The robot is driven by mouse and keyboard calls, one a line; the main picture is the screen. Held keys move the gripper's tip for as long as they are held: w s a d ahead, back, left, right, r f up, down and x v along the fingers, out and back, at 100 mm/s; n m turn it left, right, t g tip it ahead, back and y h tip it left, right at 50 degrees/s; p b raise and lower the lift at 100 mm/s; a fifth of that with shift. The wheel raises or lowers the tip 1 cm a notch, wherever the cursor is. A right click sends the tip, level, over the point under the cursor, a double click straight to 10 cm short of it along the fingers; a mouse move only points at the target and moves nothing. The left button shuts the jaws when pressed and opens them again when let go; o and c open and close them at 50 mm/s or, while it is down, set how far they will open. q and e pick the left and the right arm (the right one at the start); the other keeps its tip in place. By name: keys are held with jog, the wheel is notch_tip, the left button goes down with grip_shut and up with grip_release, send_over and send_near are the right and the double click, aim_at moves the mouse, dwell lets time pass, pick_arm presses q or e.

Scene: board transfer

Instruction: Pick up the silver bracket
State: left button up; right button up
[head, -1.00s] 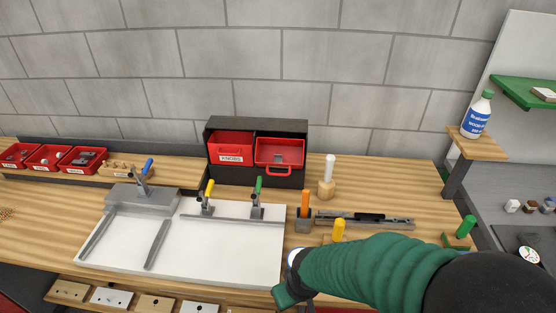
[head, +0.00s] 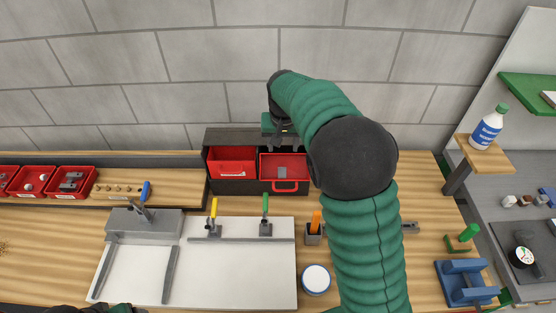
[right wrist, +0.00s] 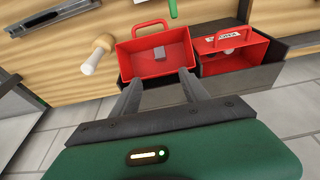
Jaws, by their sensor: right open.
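The silver bracket (right wrist: 158,54) shows in the right wrist view as a small grey piece on the floor of an open red bin (right wrist: 127,60). In the head view this bin (head: 286,186) is the right one of two in a dark holder. My right gripper (head: 284,140) is above the back of that holder. In the wrist view its two fingers (right wrist: 158,84) are apart and empty, pointing toward the bin with the bracket between their lines, short of it. Only a sliver of my left arm shows at the bottom left of the head view; its fingers cannot be made out.
The other red bin (head: 232,170) stands to the left in the dark holder (head: 240,136). A white board (head: 240,270) with clamps lies in front. An orange-handled tool (head: 315,222) and a white-lidded jar (head: 316,279) stand right of it. A wall rises close behind.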

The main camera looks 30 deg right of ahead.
aim_at(282, 173)
jog(key=p+x, duration=0.1)
jog(key=x, duration=0.7)
jog(key=p+x, duration=0.2)
jog(key=x, duration=0.6)
jog(key=shift+s, duration=0.25)
jog(key=shift+w+f, duration=0.15)
jog(key=shift+f, duration=0.05)
jog(key=shift+r, duration=0.1)
grip_shut()
